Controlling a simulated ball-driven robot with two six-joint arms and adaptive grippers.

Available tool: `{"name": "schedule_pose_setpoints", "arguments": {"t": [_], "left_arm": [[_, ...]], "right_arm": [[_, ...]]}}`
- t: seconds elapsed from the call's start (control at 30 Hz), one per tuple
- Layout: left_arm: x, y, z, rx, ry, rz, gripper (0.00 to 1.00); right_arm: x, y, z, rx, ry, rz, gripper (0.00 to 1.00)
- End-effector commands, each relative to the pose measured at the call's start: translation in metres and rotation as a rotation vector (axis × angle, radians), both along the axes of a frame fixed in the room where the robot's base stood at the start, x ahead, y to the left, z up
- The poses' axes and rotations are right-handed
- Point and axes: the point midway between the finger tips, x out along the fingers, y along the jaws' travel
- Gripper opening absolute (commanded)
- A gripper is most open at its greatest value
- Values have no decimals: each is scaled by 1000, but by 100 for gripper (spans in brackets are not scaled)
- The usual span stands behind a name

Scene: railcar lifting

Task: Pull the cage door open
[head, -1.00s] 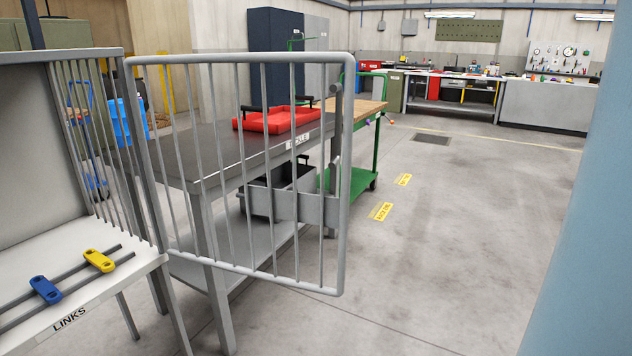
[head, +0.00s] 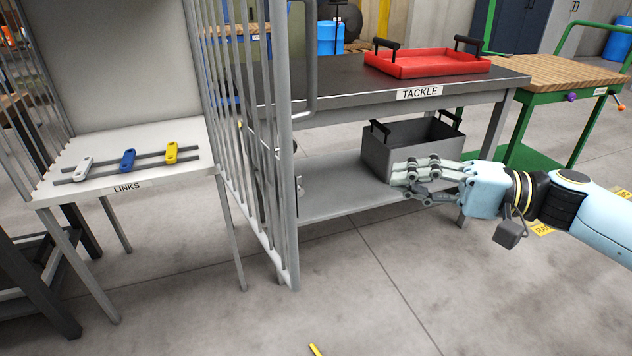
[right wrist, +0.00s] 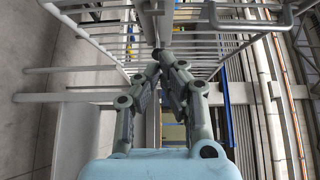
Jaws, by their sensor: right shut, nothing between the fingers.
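The cage door (head: 286,200) is a grey barred frame, seen nearly edge-on in the head view. It stands swung out at the right of the cage, and the front over the links shelf (head: 75,199) is uncovered. A bent grey handle (head: 311,80) sticks out from the door's right side. My right gripper (head: 396,173) is shut and empty, to the right of the door and apart from it, in front of the tackle bench. In the right wrist view its fingertips (right wrist: 158,58) are together, with grey bars beyond. My left gripper is not in view.
The tackle bench (head: 345,96) stands behind the door, with a red tray (head: 425,68) on top and a grey bin (head: 385,155) on its lower shelf. A green cart (head: 580,85) stands at the right. The foreground floor is mostly clear.

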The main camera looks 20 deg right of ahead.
Motion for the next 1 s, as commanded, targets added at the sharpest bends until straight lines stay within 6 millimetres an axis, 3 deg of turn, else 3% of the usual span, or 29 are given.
{"name": "schedule_pose_setpoints", "arguments": {"t": [0.17, 0.57, 0.8, 1.0], "left_arm": [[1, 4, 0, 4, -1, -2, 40], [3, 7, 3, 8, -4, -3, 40], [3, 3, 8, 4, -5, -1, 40], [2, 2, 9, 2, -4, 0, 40]], "right_arm": [[8, 16, 8, 23, -12, 10, 0], [53, 86, 9, 23, -9, 6, 0], [46, 117, 8, 20, -6, 7, 0], [44, 124, 6, 18, -5, 6, 0]]}}
